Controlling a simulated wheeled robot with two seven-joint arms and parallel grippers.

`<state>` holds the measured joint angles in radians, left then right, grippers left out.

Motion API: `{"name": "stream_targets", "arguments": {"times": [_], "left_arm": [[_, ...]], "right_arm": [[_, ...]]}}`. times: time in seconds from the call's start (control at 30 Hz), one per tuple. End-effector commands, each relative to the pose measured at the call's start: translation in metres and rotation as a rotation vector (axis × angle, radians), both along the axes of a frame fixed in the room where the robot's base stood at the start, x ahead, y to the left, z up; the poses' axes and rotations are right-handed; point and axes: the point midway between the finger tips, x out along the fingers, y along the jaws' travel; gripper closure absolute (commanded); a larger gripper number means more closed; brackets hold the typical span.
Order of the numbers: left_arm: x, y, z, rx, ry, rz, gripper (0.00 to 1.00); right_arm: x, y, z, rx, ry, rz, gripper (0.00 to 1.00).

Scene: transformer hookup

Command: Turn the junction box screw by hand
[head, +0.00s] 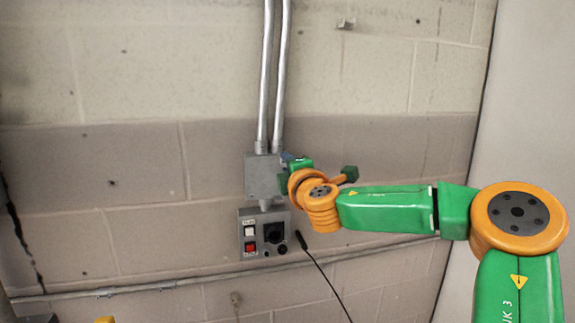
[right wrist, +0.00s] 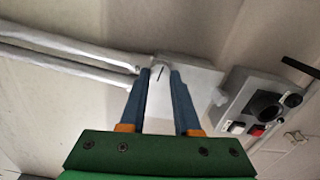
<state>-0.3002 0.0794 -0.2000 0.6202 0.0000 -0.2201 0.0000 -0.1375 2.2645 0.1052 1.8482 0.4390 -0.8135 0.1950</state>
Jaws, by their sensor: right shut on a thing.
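The grey junction box (head: 262,176) is on the block wall where two metal conduits end. It also shows in the right wrist view (right wrist: 201,78). My right gripper (head: 285,157) is at the upper right of the box in the head view. In the right wrist view its two blue fingers (right wrist: 160,71) are shut on the pale round screw (right wrist: 160,69), which has a dark slot and sits at the box's face. In the head view the screw is hidden by the gripper. My left gripper is not in view.
A grey control box (head: 264,234) with a white button, a red button and a black knob hangs just below the junction box. Two conduits (head: 273,80) run up the wall. A black cable (head: 325,275) hangs at the right of the control box.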

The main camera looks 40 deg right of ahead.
Motion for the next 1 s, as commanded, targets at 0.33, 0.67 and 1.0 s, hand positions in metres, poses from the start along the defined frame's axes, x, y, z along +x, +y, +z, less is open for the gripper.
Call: {"name": "stream_targets", "arguments": {"times": [0.33, 0.67, 1.0], "left_arm": [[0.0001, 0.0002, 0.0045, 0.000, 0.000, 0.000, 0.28], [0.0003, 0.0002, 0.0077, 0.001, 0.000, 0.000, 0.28], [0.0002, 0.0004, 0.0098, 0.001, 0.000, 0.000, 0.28]], "right_arm": [[-0.0006, -0.0009, 0.0070, -0.295, 0.145, -0.006, 1.00], [-0.0007, -0.0010, 0.0074, -0.570, 0.296, -0.009, 1.00], [-0.0006, -0.0009, 0.0065, -0.849, 0.450, -0.009, 1.00]]}}
